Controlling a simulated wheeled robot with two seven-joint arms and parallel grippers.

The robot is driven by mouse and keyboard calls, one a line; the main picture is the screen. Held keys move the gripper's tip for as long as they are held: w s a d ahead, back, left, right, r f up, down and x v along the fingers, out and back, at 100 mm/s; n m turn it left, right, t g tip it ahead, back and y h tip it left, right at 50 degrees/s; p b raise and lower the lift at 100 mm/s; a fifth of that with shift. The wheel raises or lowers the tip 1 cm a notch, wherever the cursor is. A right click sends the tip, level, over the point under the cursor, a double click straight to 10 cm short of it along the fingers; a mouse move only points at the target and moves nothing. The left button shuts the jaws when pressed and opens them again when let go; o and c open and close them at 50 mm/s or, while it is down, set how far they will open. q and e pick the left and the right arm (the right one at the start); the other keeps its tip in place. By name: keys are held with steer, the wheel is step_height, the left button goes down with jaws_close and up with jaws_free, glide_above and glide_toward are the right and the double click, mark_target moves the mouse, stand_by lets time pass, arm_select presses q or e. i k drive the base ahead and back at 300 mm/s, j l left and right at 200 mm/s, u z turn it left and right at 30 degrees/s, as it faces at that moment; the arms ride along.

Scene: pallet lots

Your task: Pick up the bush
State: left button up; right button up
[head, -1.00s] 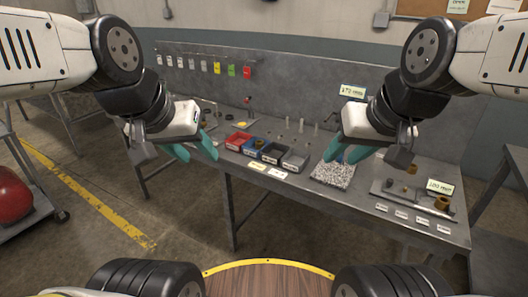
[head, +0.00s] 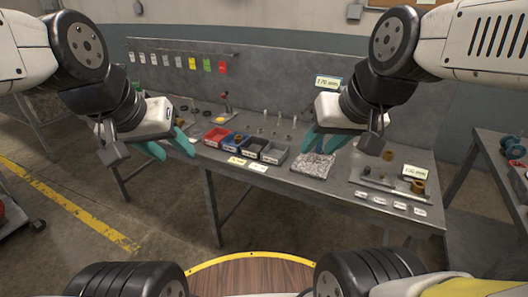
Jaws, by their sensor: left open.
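No plant shows; brass-coloured bush-like rings stand at the right of the grey workbench. The largest bush (head: 417,186) stands on a grey plate beside a display sign. A smaller brass ring (head: 388,155) stands farther back, and a small piece (head: 366,170) lies left of it. My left gripper (head: 168,149) is open and empty, in the air left of the coloured bins. My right gripper (head: 325,144) looks open and empty, above the bench near a patch of silvery material and left of the rings.
The workbench (head: 310,205) carries red, blue, black and grey bins (head: 274,153) in the middle and a silvery mat (head: 312,166). Upright pins stand behind the bins. White labels line the front right edge. Another table (head: 490,155) stands at the right. The floor between me and the bench is clear.

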mark_target(417, 187)
steer(key=z, duration=0.4)
steer(key=l+z, duration=0.15)
steer(key=z, duration=0.6)
steer(key=l+z, duration=0.15)
steer(key=z, duration=0.2)
steer(key=i+u, duration=0.45)
steer(key=i, duration=0.25)
